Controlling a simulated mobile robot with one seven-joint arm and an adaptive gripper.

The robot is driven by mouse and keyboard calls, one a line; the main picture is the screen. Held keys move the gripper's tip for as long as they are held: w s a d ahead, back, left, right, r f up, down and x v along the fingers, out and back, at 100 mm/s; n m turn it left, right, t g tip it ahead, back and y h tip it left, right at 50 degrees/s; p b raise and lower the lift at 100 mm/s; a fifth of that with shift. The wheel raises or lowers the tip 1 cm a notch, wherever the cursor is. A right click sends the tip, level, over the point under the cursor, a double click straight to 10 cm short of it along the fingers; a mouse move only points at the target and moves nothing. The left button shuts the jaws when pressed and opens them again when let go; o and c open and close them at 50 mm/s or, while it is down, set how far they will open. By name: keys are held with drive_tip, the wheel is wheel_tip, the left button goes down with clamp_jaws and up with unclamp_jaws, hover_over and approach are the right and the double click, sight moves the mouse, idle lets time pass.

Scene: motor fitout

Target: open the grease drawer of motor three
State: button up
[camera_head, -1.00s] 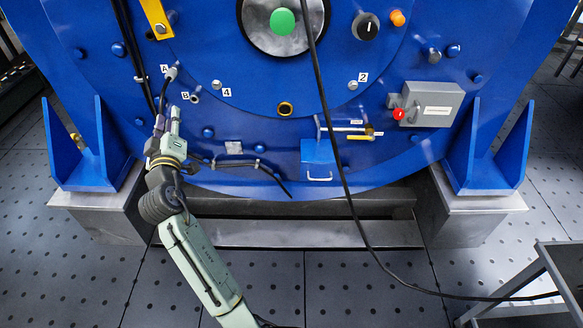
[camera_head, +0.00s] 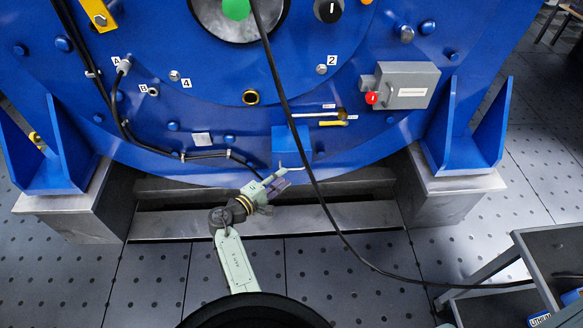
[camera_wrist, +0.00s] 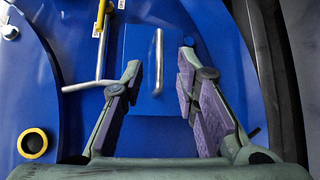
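The blue grease drawer (camera_head: 291,140) is set low on the big blue motor's face, with a silver bar handle (camera_head: 291,167) at its lower edge. In the wrist view the drawer front (camera_wrist: 138,45) lies ahead and the handle (camera_wrist: 157,62) runs upright in the picture between my two fingertips. My gripper (camera_head: 280,184) is open, just below and in front of the drawer. It also shows in the wrist view (camera_wrist: 160,62), one finger to each side of the handle, with visible gaps. The drawer looks shut against the motor face.
A silver rod with a yellow end (camera_head: 331,121) sits just above the drawer. A black cable (camera_head: 300,140) hangs in front of the motor, close to the drawer's right side. A grey box with a red button (camera_head: 400,88) is at right, and a grey cart (camera_head: 545,270) stands lower right.

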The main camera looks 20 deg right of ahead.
sight(293, 169)
drive_tip(key=x, duration=0.6)
drive_tip(key=shift+w+d, duration=0.15)
drive_tip(key=shift+d, duration=0.05)
drive_tip(key=shift+c, duration=0.2)
clamp_jaws()
idle(0.4)
